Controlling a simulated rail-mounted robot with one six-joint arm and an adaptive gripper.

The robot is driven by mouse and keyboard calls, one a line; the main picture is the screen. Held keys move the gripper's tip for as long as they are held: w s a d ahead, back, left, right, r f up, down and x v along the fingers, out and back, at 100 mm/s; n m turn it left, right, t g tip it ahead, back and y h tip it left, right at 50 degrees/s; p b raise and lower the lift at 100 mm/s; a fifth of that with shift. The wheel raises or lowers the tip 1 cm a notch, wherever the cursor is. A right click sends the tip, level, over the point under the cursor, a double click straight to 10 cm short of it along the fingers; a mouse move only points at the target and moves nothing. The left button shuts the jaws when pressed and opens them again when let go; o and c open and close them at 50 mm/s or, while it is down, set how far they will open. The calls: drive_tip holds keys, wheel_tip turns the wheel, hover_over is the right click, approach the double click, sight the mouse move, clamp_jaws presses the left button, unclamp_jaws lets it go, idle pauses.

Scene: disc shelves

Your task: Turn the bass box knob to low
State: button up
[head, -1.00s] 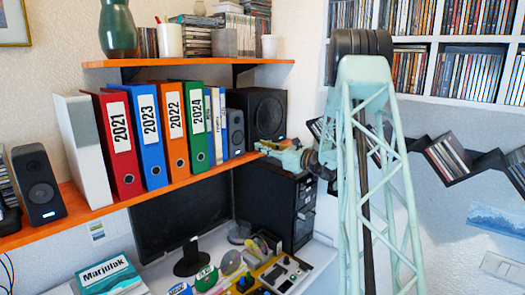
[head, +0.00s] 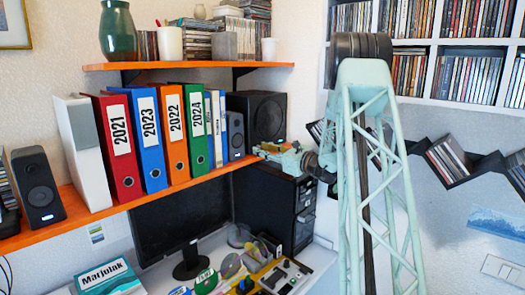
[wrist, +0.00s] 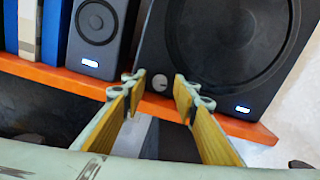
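The bass box (head: 267,114) is a large black speaker at the right end of the orange shelf. In the wrist view its front (wrist: 232,38) has a big round cone and a small lit blue-white display at the lower right. Nothing is between the fingers; whether the tips touch the box front cannot be told. In the head view my gripper (head: 262,150) is at the shelf edge below the bass box.
A smaller speaker (wrist: 95,30) and upright binders (head: 163,135) stand left of the bass box. The orange shelf edge (wrist: 60,79) runs just under the fingers. A black cabinet (head: 278,200) and a monitor (head: 185,225) are below.

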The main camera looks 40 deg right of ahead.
drive_tip(key=shift+s, duration=0.1)
drive_tip(key=s+d, duration=0.1)
drive_tip(key=s, duration=1)
drive_tip(key=shift+s+d, duration=0.2)
drive_tip(key=shift+s, duration=0.15)
idle(0.5)
